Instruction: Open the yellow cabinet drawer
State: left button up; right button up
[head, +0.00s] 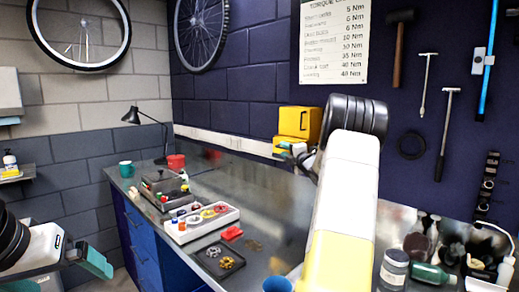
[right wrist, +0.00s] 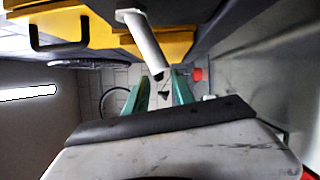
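The yellow cabinet (head: 312,118) stands at the back of the bench against the dark wall. A dark handle shows on its upper front. In the right wrist view its yellow face has a black bar handle (right wrist: 60,32), and a yellow ledge-like part (right wrist: 178,45) juts beyond it; a pale cylinder (right wrist: 145,38) crosses this part. My right gripper (head: 292,149) is at the cabinet's lower front, partly hidden by my arm. Its teal fingers (right wrist: 160,92) are apart, with the cylinder's end near the gap; contact is unclear. My left gripper (head: 65,270) is low at the left, away from the cabinet.
A parts tray (head: 228,216) and a tool caddy (head: 150,197) sit on the bench left of my right arm. A red container (head: 176,163), a teal mug (head: 126,169) and a desk lamp (head: 133,117) stand behind. Bottles (head: 430,273) crowd the right.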

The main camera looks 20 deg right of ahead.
jog(key=shift+w+r, duration=0.1)
jog(key=shift+w, duration=1.4)
grip_shut()
